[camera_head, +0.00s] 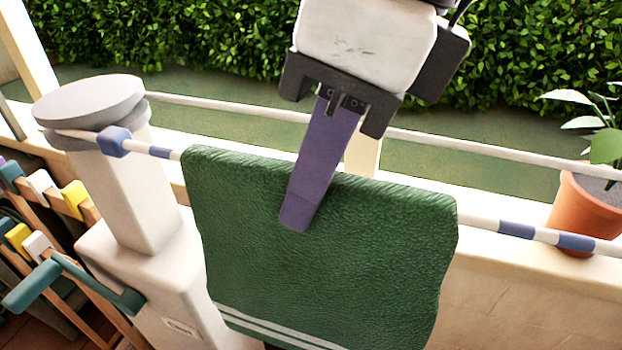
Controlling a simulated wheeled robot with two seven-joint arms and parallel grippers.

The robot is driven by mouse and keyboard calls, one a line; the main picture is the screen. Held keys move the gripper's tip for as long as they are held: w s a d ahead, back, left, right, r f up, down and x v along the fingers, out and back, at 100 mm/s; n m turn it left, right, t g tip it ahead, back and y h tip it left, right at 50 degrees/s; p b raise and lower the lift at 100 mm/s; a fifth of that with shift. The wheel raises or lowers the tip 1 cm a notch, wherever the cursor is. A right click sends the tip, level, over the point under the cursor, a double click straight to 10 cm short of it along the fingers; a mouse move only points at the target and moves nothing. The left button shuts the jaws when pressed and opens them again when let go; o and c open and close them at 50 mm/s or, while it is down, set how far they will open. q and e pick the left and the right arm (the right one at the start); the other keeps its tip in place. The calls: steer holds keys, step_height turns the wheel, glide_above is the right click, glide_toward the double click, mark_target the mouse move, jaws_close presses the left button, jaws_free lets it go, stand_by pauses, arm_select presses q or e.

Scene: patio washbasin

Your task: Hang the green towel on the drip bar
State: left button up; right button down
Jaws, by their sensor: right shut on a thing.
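The green towel (320,265) hangs over the front bar, its folded top edge along the bar and white stripes near its lower edge. The bar (515,230), white with blue bands, comes out on both sides of the towel. My right gripper (343,103) is above the towel, shut on a long purple peg-like piece (318,165). This piece reaches down over the towel's top edge and lies in front of its upper face; whether it grips the cloth I cannot tell. My left gripper is not in view.
A pale post with a round cap (90,100) carries the bar's left end. A wooden rack with several coloured pieces (60,205) stands at lower left. A second white bar (470,150) runs behind. A potted plant (585,205) stands at right; a hedge is at the back.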

step_height(320, 180, up, 3)
steer(key=shift+f+p, duration=0.2)
steer(key=shift+p, duration=0.25)
step_height(320, 180, up, 25)
steer(key=shift+r, duration=0.15)
stand_by(0.8)
